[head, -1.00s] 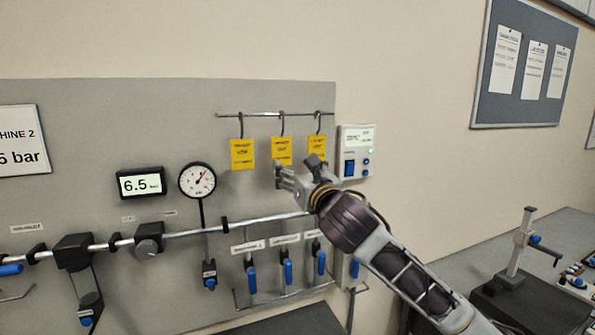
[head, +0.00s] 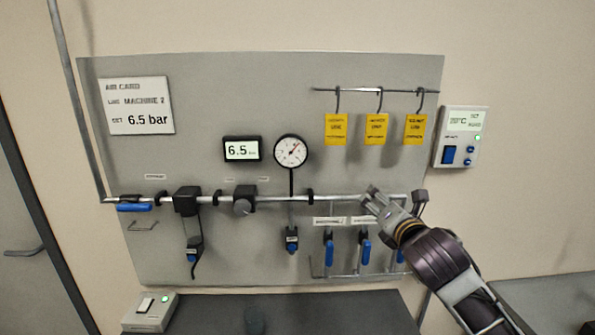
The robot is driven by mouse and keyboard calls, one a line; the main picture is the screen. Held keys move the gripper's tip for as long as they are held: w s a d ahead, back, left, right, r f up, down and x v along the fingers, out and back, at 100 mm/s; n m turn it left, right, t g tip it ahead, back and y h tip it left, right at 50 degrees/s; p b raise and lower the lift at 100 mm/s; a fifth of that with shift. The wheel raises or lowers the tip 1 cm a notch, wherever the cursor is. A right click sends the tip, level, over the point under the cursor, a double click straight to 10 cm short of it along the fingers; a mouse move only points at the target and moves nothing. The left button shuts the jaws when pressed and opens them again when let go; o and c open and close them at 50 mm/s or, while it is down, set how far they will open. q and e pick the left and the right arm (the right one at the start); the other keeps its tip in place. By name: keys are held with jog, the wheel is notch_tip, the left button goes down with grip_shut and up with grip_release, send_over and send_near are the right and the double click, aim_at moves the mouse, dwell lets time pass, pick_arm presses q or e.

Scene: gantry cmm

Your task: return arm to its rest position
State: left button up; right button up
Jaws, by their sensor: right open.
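My right gripper (head: 396,196) is open and empty. The gripper hides part of the pipe end and of the rightmost blue-handled valve (head: 400,256). I cannot tell how far it is from the panel. My left gripper is not in view.
The grey panel (head: 230,100) carries a pipe (head: 270,199), a dial gauge (head: 291,151), a 6.5 display (head: 242,150) and three yellow tags (head: 376,129) on hooks. A control box (head: 461,137) is on the wall at right. A small box (head: 150,312) stands lower left.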

jog(key=s+f+m+g, duration=0.2)
jog(key=s+f+m, duration=0.15)
jog(key=f, duration=0.45)
jog(key=s+f+m+g, duration=0.2)
jog(key=s+f+m, duration=0.1)
jog(key=f+m, duration=0.3)
jog(key=s+f+m+g, duration=0.2)
jog(key=s+f+m, duration=0.15)
jog(key=f, duration=0.55)
jog(key=s+d+f+m+g, duration=0.1)
jog(key=s+f+m+g, duration=0.6)
jog(key=s+f+m, duration=0.9)
jog(key=s+f+n+g+b, duration=0.1)
jog(key=s+f, duration=0.2)
jog(key=f, duration=1.4)
jog(key=s+f+n+b, duration=0.1)
jog(key=s+f+n, duration=0.1)
jog(key=f, duration=1.5)
jog(key=s+d+f, duration=0.2)
jog(key=s+f, duration=0.9)
jog(key=s+d+f+g+b, duration=0.1)
jog(key=s+d+f, duration=0.1)
jog(key=s+f, duration=0.9)
jog(key=shift+s+d+f, duration=0.25)
jog(key=shift+s+f, duration=0.05)
jog(key=shift+s, duration=0.1)
